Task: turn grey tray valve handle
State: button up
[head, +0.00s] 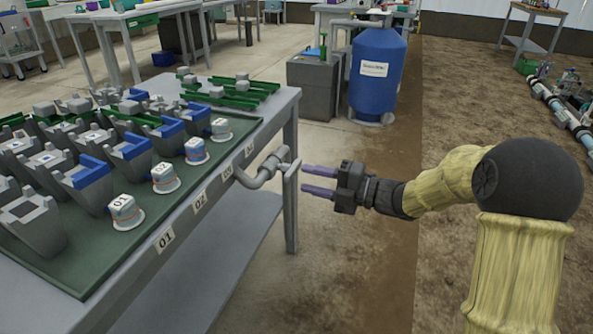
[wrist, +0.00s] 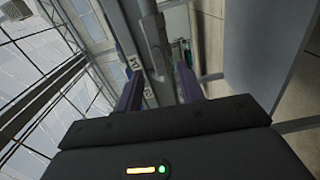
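A grey pipe (head: 262,168) with a bend comes out of the front edge of the grey table near its right corner. A short grey handle (head: 291,171) sits at its outer end. My gripper (head: 304,178) is open, with two purple fingers pointing left at the handle. In the head view the fingertips are just to the right of the handle, and nothing is held. In the wrist view the grey handle (wrist: 154,35) shows ahead, between the spread fingers (wrist: 153,62). I cannot tell whether either finger touches it.
The table has a green top (head: 95,255) with several grey pots, blue-lidded blocks and numbered cups. Its grey leg (head: 291,205) stands just below the handle. A blue tank (head: 377,75) and a grey cabinet (head: 316,88) stand behind.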

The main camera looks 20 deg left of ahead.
jog(key=s+d+p, duration=0.1)
jog(key=d+p, duration=0.2)
jog(key=d, duration=0.9)
jog(key=shift+a, duration=0.1)
jog(key=w+d+r+m+t+h+p, duration=0.25)
jog(key=w+m+t+h+p, duration=0.2)
jog(key=m+t, duration=0.35)
jog(key=d+m+t+h+p, duration=0.1)
jog(key=d+m+h+p, duration=0.2)
jog(key=d+m+h, duration=0.7)
jog(key=s+d+m+g+h+p, duration=0.2)
jog(key=s+m+g+p, duration=0.15)
jog(key=s+m, duration=0.6)
jog(key=s+d+m+g+h+p, duration=0.2)
jog(key=s+m+g, duration=0.2)
jog(key=s+m, duration=0.55)
notch_tip(320, 180, up, 38)
jog(key=s+n+p, duration=0.2)
jog(key=p, duration=3.5)
jog(key=shift+s+a+f, duration=0.15)
jog(key=shift+f, duration=0.05)
